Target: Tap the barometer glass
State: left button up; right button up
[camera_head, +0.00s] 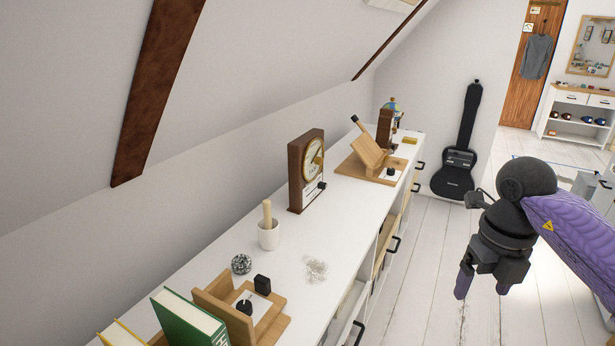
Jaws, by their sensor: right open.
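The barometer (306,172) is a dark brown wooden case with a round brass-rimmed dial behind glass (314,158). It stands upright on the long white desk top (338,226), near the sloped wall, its face turned to the right. My right gripper (482,288) hangs fingers down over the floor, to the right of the desk and well apart from the barometer. Its purple-tipped fingers are spread and nothing is between them. My left gripper is not in view.
A white cup with a wooden pestle (268,235), a speckled ball (241,264), clear pieces (315,269) and a book stand (244,306) are nearer on the desk. A wooden stand (366,158) is behind the barometer. Some drawers (384,251) stick out. The sloped ceiling hangs over the desk's left.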

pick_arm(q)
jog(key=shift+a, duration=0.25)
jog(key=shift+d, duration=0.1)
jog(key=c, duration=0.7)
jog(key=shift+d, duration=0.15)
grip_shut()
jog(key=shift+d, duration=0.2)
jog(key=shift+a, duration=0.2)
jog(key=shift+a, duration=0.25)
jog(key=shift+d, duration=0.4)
